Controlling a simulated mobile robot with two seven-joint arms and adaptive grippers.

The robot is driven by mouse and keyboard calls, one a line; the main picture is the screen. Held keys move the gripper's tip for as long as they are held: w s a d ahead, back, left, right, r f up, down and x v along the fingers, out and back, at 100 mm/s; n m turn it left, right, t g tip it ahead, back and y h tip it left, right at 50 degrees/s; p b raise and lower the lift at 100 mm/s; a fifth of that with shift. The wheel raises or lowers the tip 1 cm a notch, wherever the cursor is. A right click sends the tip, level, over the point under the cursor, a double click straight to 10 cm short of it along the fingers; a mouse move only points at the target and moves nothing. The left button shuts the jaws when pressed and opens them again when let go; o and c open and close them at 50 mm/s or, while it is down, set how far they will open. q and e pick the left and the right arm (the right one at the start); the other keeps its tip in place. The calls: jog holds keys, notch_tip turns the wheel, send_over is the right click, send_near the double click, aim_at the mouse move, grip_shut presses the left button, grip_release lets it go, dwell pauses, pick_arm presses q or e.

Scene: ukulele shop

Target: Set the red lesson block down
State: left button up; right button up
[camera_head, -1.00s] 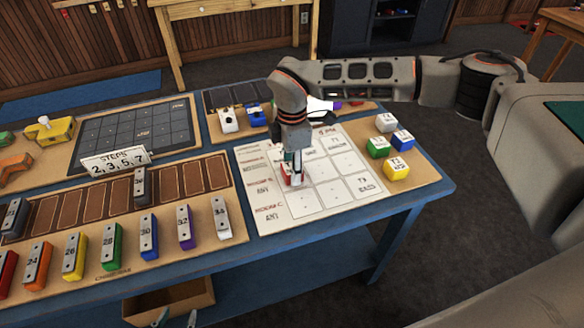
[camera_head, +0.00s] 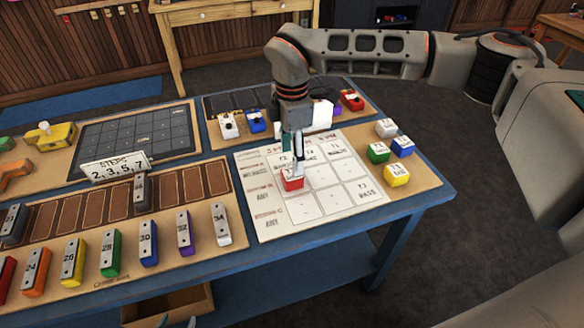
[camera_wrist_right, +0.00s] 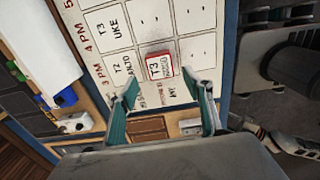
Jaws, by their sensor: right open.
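The red lesson block (camera_head: 292,184) sits on the white schedule sheet (camera_head: 270,224), in the left column of its grid. In the right wrist view, the red block (camera_wrist_right: 160,67) shows a white top marked T3 and lies flat. My right gripper (camera_head: 294,160) is above and just behind it, pointing down. In the wrist view, my right gripper (camera_wrist_right: 164,92) has its fingers spread wide, with the block beyond the tips and clear of them. Two fingertips of my left gripper (camera_head: 177,321) show apart at the bottom edge; the rest is out of frame.
Green (camera_head: 378,152), blue (camera_head: 403,146), yellow (camera_head: 396,175) and white (camera_head: 386,128) blocks stand right of the sheet. A board with numbered chime bars (camera_head: 149,240) and a steps sign (camera_head: 117,166) lie left. More small blocks stand behind the sheet, including a red one (camera_head: 351,100).

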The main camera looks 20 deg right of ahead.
jog(key=shift+r, duration=2.35)
